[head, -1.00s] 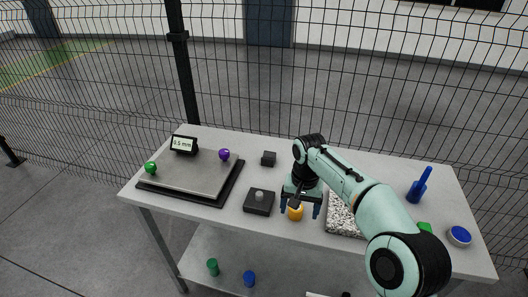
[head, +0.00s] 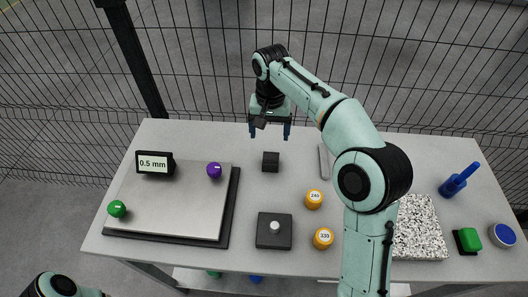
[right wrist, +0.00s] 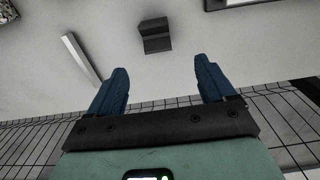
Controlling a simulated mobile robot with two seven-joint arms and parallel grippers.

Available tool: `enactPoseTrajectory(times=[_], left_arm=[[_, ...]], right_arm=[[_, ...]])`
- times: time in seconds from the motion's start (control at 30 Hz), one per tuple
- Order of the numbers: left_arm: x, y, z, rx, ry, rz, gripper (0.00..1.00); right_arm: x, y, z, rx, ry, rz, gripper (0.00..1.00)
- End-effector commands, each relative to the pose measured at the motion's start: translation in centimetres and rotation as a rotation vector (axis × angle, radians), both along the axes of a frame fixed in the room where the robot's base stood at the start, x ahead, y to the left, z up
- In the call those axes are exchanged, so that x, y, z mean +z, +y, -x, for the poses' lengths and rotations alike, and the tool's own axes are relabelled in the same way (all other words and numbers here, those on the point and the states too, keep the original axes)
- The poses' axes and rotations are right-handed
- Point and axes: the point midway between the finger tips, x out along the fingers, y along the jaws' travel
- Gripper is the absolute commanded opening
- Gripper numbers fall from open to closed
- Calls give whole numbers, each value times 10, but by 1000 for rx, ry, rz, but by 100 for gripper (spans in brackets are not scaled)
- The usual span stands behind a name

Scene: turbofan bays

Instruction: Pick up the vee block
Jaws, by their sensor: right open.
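The vee block appears to be the small dark block (head: 271,161) near the back of the table. It also shows in the right wrist view (right wrist: 155,35), ahead of the fingertips, with what looks like a groove across its face. My right gripper (head: 270,133) is open and empty, above the table's back edge just behind the block. In the right wrist view its two blue fingers (right wrist: 160,72) are apart, with the block lined up roughly between them and not touched. My left gripper is out of view.
A grey bar (head: 323,162) lies right of the block. Two yellow weights (head: 314,199) and a dark knobbed block (head: 274,231) stand nearer the front. A plate (head: 172,202) with a 0.5 mm display (head: 154,163) is left. A speckled slab (head: 419,228) is right. Wire fence stands behind.

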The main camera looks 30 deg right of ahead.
Motion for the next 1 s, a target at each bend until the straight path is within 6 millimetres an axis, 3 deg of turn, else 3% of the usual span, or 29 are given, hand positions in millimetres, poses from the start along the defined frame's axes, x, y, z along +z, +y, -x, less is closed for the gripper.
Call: enactPoseTrajectory(times=[0.1,0.3,0.57,0.8,1.0], left_arm=[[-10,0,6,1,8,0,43],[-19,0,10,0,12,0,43],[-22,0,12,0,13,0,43],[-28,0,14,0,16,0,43],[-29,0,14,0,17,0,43]], right_arm=[[-28,-1,2,-1,6,1,83],[-62,-1,2,0,5,0,83],[-81,-1,2,0,4,0,83],[-117,-2,4,1,5,0,83],[-126,-3,3,-1,1,1,83]])
